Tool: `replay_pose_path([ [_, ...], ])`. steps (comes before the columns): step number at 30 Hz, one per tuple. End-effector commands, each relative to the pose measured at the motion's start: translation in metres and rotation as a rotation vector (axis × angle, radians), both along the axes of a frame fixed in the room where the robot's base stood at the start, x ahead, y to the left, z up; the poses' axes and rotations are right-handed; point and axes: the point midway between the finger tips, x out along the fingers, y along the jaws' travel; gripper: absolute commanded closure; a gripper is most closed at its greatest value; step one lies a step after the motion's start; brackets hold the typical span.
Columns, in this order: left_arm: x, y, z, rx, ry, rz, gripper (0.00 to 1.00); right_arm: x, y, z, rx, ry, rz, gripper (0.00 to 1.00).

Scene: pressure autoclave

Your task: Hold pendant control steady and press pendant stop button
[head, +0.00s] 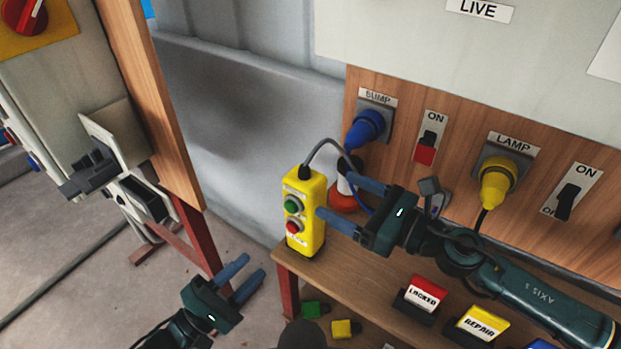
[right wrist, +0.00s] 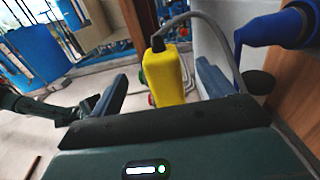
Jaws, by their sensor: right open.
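The yellow pendant control (head: 313,222) stands upright at the bench's left corner, a grey cable at its top. A green button (head: 292,205) sits above its red button (head: 292,227). My right gripper (head: 336,195) is open on the pendant's right side, one fingertip close to its edge; I cannot tell if they touch. In the right wrist view the pendant (right wrist: 166,78) shows between the spread fingers, beyond them. My left gripper (head: 254,265) is open and empty, low and left of the pendant, apart from it.
The wooden bench (head: 365,262) carries a red LOCKED block (head: 427,292) and a yellow REPAIR block (head: 482,323). Behind are a blue plug (head: 366,128), a yellow plug (head: 496,185) and switches. A wooden post (head: 150,100) stands left. Open floor lies between post and bench.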

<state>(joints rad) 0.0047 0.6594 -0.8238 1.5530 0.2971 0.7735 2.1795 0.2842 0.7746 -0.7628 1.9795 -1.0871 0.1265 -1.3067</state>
Motion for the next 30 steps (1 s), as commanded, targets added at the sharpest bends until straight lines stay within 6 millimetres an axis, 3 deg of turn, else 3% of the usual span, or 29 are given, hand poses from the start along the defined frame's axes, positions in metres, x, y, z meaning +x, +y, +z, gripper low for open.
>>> replay_pose_path([
  [15,0.000,0.000,0.000,0.000,0.000,0.000,0.64,0.045,0.063,0.001,0.002,0.000,0.001,0.20],
  [30,0.000,0.000,0.000,0.000,0.000,0.000,0.64,0.052,0.072,0.000,0.001,0.002,-0.001,0.22],
])
